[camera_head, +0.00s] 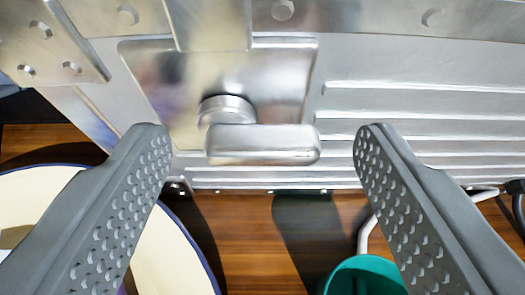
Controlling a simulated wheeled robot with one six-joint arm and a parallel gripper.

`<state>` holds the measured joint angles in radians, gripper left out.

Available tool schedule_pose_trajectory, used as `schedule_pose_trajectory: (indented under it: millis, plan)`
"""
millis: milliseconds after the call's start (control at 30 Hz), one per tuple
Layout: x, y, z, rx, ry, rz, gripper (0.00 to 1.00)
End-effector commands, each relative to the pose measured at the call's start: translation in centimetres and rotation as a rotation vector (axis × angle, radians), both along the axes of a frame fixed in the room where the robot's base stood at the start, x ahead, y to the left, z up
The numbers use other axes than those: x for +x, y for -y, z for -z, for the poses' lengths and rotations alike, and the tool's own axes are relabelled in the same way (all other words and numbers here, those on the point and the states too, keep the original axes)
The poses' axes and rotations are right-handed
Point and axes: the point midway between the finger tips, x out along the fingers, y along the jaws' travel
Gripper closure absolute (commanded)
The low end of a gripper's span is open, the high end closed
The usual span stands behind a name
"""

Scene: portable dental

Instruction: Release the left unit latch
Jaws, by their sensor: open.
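The latch (262,144) is a silver metal handle on a round pivot (226,108), set in a shallow recess in the front of a metal unit case (420,105). Its handle lies level and points right from the pivot. My gripper (260,145) is open, with one grey dimpled finger on each side of the handle in the picture. Clear gaps show between both fingertips and the latch. I cannot tell how far the fingertips are from the case front.
A cream round container with a dark blue rim (172,245) stands below left, partly behind my left finger. A teal container (366,276) is at the bottom right, near a white tube (364,235). Wooden floor (255,240) shows between them. Riveted metal plates border the recess above.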

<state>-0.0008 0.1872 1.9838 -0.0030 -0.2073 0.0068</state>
Motion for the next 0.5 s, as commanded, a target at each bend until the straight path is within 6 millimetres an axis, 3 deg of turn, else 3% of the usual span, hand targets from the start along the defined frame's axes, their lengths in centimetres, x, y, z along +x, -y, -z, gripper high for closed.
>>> schedule_pose_trajectory:
  millis: [100, 333, 500]
  plan:
    - [-0.02, 0.0, -0.01, 0.0, 0.0, 0.0, 0.36]
    - [-0.03, 0.0, -0.01, 0.0, 0.0, 0.0, 0.81]
    - [-0.04, 0.01, -0.01, 0.002, 0.0, 0.0, 0.81]
